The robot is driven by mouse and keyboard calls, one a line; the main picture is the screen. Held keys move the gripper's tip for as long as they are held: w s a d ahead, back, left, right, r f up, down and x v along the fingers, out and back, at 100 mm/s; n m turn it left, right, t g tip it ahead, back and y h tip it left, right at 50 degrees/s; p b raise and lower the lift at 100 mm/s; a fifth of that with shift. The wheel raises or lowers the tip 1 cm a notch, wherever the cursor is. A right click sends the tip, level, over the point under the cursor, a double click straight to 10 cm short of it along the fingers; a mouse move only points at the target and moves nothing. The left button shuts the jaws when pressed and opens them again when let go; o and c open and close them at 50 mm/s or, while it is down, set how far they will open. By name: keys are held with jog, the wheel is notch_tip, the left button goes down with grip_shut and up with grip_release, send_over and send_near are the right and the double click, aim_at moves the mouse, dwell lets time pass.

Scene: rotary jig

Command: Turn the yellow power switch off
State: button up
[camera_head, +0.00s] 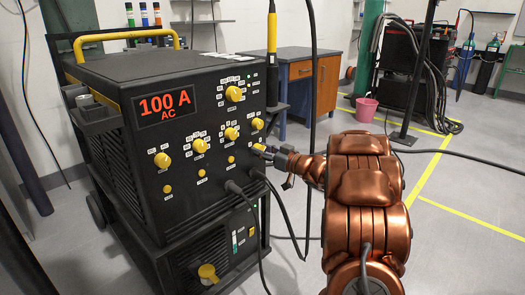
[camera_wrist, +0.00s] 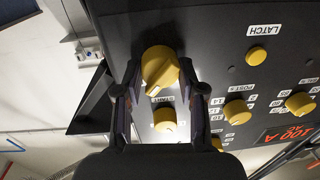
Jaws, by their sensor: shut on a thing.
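A black welding machine (camera_head: 190,70) has yellow knobs on its front panel. My gripper (camera_head: 271,154) reaches the panel's right edge from the right. In the wrist view, my gripper (camera_wrist: 159,80) has one finger on each side of a large round yellow knob (camera_wrist: 160,62) and is shut on it. This knob has a white pointer mark, and a START label is beside it. In the head view the knob is mostly hidden by the fingers. Another yellow rotary switch (camera_head: 208,273) sits low on the lower front panel, apart from my gripper. I cannot read which one is marked as power.
A smaller yellow knob (camera_wrist: 165,120) is close to my fingers. A LATCH button (camera_wrist: 256,55) and several more knobs are nearby. Black cables (camera_head: 262,195) hang from the front below my gripper.

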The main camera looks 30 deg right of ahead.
jog(key=n+p, duration=0.1)
jog(key=n, duration=0.2)
jog(key=shift+n, duration=0.4)
jog(key=n, duration=0.4)
jog(key=shift+a+f+n+g+b, duration=0.1)
jog(key=shift+a+n+g+b, duration=0.05)
jog(key=shift+n+g+b, duration=0.2)
jog(key=n+b, duration=0.2)
jog(key=n, duration=0.3)
jog(key=shift+a+f+h, duration=0.1)
jog(key=shift+f+h, duration=0.05)
jog(key=shift+h, duration=0.25)
jog(key=shift+n+b, duration=1.15)
jog(key=shift+n, duration=0.3)
jog(key=o, duration=1.1)
jog(key=shift+o, duration=0.2)
jog(key=shift+s, duration=0.1)
jog(key=v, duration=1.2)
jog(key=shift+a, duration=0.15)
